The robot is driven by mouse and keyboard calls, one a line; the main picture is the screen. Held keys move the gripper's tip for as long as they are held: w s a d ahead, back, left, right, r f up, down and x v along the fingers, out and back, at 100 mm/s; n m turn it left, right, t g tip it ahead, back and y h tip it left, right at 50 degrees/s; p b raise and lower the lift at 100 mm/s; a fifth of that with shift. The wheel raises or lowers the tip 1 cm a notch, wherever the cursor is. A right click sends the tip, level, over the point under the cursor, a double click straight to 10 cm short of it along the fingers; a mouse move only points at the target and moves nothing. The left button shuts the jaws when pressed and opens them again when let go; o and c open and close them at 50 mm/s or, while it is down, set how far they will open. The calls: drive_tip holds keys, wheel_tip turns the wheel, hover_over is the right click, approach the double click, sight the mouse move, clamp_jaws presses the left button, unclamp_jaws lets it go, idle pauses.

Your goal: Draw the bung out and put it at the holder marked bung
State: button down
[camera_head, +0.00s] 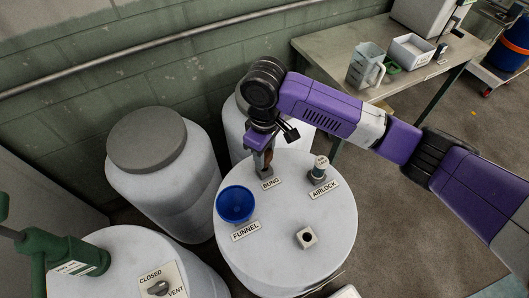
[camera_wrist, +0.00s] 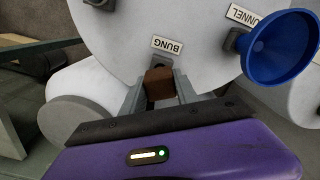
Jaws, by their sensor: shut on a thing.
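My gripper (camera_head: 264,163) points down at the far side of the white drum's lid (camera_head: 270,215), beside the label BUNG (camera_head: 271,184). In the wrist view its two fingers (camera_wrist: 159,92) are shut on a brown block, the bung (camera_wrist: 159,84). A grey holder (camera_wrist: 162,60) is right at the bung, next to the BUNG label (camera_wrist: 167,45). I cannot tell whether the bung is seated in the holder or just above it. A pale square fitting with a dark open hole (camera_head: 306,237) is at the lid's near right.
A blue funnel (camera_head: 235,204) stands at the lid's left, and an airlock (camera_head: 318,169) stands in a holder at the right. Other drums (camera_head: 160,185) stand to the left and behind. A bench (camera_head: 350,50) with a jug (camera_head: 366,65) is at the back right.

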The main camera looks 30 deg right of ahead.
drive_tip(key=shift+f+b, duration=0.75)
drive_tip(key=shift+f, duration=1)
drive_tip(key=c, duration=0.9)
unclamp_jaws()
drive_tip(key=shift+o, duration=0.2)
wheel_tip(320, 180, up, 8)
drive_tip(key=shift+f+b, duration=0.1)
drive_tip(key=shift+b, duration=0.25)
